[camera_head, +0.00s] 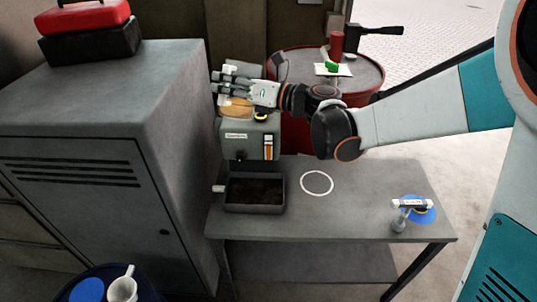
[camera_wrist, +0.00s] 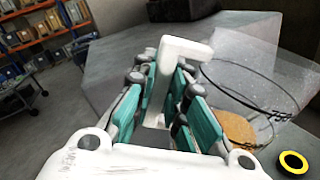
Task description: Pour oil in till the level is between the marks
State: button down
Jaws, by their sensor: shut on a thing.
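My gripper (camera_head: 232,82) is shut on the white handle (camera_wrist: 186,50) of a clear jug (camera_wrist: 262,68). Amber oil (camera_wrist: 238,130) lies low in the jug and also shows in the head view (camera_head: 236,106). The jug is over the top of a grey housing (camera_head: 236,147), and its exact tilt is hard to tell. A black filler opening with a yellow ring (camera_head: 261,116) is on the housing top, to the right of the jug. It also shows in the wrist view (camera_wrist: 293,162). No oil stream shows. An amber-and-white level gauge (camera_head: 268,147) is on the front; its marks are too small to read.
A drain tray (camera_head: 278,208) with dark contents sits on the bench (camera_head: 350,219) before the housing. A white ring marks clear bench beside it. A small white item (camera_head: 411,203) is at the bench's right. A tall cabinet (camera_head: 120,110) stands left, a red drum (camera_head: 372,88) behind.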

aim_at(236, 110)
jog(key=shift+s+f+n, duration=0.15)
jog(key=shift+f+n, duration=0.35)
jog(key=shift+f, duration=0.15)
jog(key=f+n+b, duration=0.2)
jog(key=f+b, duration=0.1)
jog(key=w+f+n+b, duration=0.1)
jog(key=f, duration=0.1)
jog(key=shift+d+f+b, duration=0.15)
jog(key=shift+b, duration=0.15)
jog(key=shift+f+n+b, duration=0.3)
jog(key=shift+f+n, duration=0.2)
jog(key=shift+n, duration=0.3)
jog(key=shift+r, duration=0.1)
jog(key=s+a+r+p, duration=0.2)
jog(key=s+a, duration=0.1)
jog(key=s, duration=0.5)
jog(key=shift+a, duration=0.3)
jog(key=shift+s, duration=0.1)
